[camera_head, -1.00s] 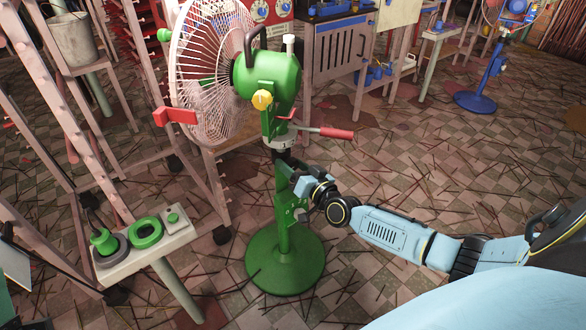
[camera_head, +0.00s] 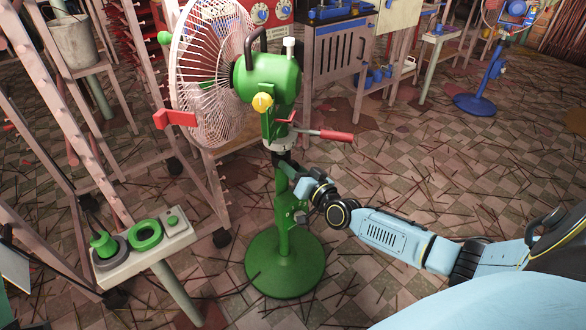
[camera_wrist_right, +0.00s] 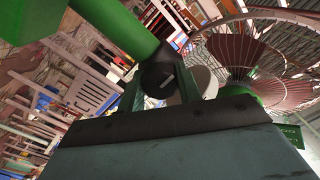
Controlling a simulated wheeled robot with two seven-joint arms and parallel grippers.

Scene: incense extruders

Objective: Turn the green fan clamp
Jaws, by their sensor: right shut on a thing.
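The green fan (camera_head: 270,80) stands upright on a round green base (camera_head: 285,264), with its white cage facing left. Its green pole also shows in the right wrist view (camera_wrist_right: 115,28). My right gripper (camera_head: 283,162) is at the upper pole, just below the pale collar. My left gripper is not in view.
A red-handled lever (camera_head: 322,134) sticks out right, above my right gripper. A small stand (camera_head: 142,248) with green parts is at the lower left. A wooden frame and cabinet (camera_head: 340,55) stand behind. A blue fan (camera_head: 490,85) is far right. Thin sticks litter the open tiled floor.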

